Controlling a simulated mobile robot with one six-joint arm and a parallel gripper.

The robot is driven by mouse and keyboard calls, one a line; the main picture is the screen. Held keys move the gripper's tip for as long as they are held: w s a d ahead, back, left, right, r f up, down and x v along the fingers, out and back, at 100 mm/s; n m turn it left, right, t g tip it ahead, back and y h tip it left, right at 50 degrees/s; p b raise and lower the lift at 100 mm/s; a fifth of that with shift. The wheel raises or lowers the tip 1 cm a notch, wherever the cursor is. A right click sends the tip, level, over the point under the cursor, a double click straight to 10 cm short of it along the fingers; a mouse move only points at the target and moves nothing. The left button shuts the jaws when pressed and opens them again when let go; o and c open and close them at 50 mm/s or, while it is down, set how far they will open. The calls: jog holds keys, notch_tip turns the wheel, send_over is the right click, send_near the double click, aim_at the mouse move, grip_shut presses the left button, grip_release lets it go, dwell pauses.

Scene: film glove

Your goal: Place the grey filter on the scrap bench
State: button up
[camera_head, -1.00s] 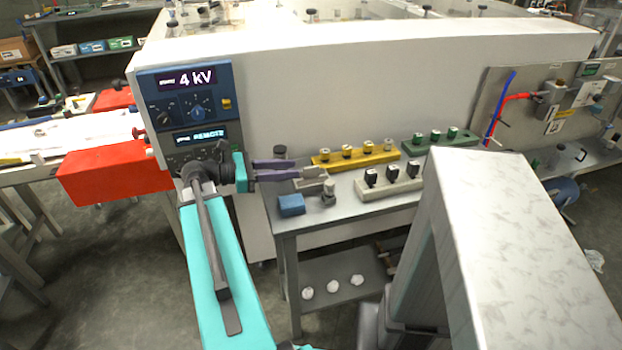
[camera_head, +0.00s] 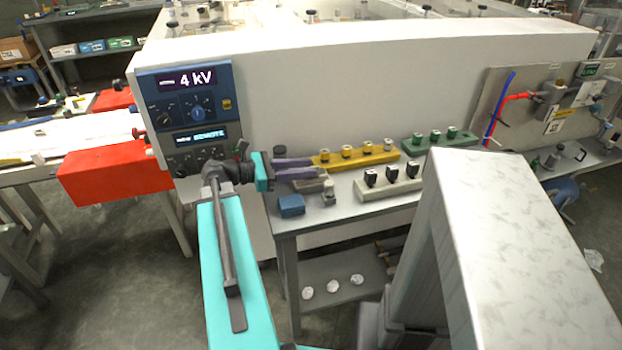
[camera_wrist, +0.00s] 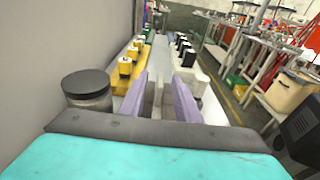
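My gripper (camera_head: 314,167) has purple fingers pointing right, low over the left end of a grey bench (camera_head: 348,187). In the wrist view the fingers (camera_wrist: 160,95) are apart, with grey shapes in the gap; I cannot tell whether they touch. A grey block (camera_head: 313,186) lies just below the fingertips, partly hidden by them. A small grey piece with a round top (camera_head: 329,196) stands beside it. I cannot tell for sure which is the grey filter. No bench is visibly marked as scrap.
A yellow rack (camera_head: 330,163), a green rack (camera_head: 440,146) and a pale rack with black-topped pieces (camera_head: 400,186) stand on the bench. A blue block (camera_head: 291,205) sits at its front left. A dark-lidded jar (camera_wrist: 87,92) is close left of my fingers. A white wall rises behind.

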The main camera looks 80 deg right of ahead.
dwell(0.6)
grip_shut()
